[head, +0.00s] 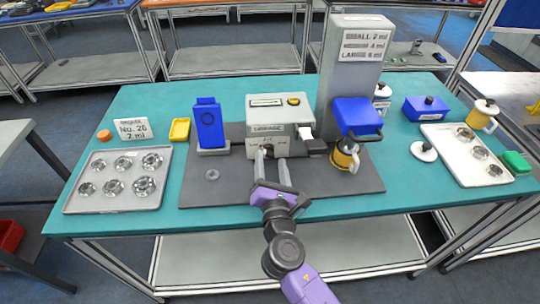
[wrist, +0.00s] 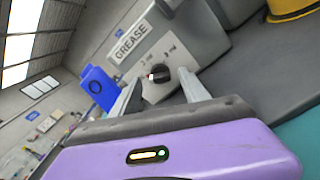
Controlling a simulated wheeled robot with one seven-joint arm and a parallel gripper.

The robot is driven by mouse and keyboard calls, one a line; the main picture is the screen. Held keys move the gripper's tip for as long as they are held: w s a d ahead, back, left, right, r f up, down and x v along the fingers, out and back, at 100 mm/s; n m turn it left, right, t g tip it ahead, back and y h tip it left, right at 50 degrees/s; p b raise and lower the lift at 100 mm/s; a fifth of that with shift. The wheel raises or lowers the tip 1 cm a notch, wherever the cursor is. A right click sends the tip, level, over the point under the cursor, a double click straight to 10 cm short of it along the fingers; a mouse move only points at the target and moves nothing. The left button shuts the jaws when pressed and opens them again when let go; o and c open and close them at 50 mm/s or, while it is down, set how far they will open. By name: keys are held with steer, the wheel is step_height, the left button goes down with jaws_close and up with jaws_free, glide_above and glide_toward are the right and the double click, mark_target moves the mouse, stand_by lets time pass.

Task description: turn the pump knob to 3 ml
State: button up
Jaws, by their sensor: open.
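The grey grease pump (head: 262,105) stands on the dark mat, with a GREASE label on its front. In the wrist view, its dark round knob (wrist: 158,75) sits below the label, with small markings beside it and a whitish and red mark on its edge. My gripper (head: 271,157) is open in front of the pump face. In the wrist view its two fingers point at the face, one on each side of the knob, with nothing held. I cannot tell whether the fingertips touch the knob. The dial setting is too small to read. In the head view my fingers partly cover the knob area.
A blue device (head: 208,125) stands left of the pump. A blue-headed machine (head: 357,115) with a yellow cup (head: 345,158) stands right. A tray of bearings (head: 118,180) and a 2 ml card (head: 134,130) are at left. A white tray (head: 455,162) is at right.

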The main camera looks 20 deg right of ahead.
steer(key=shift+x, duration=1.2)
jaws_close()
steer(key=shift+f+m+b, duration=0.2)
steer(key=shift+m+b, duration=0.3)
steer(key=shift+m, duration=0.1)
steer(key=shift+r, duration=0.15)
jaws_free()
steer(key=shift+b+v, duration=0.5)
steer(key=shift+v, duration=3.45)
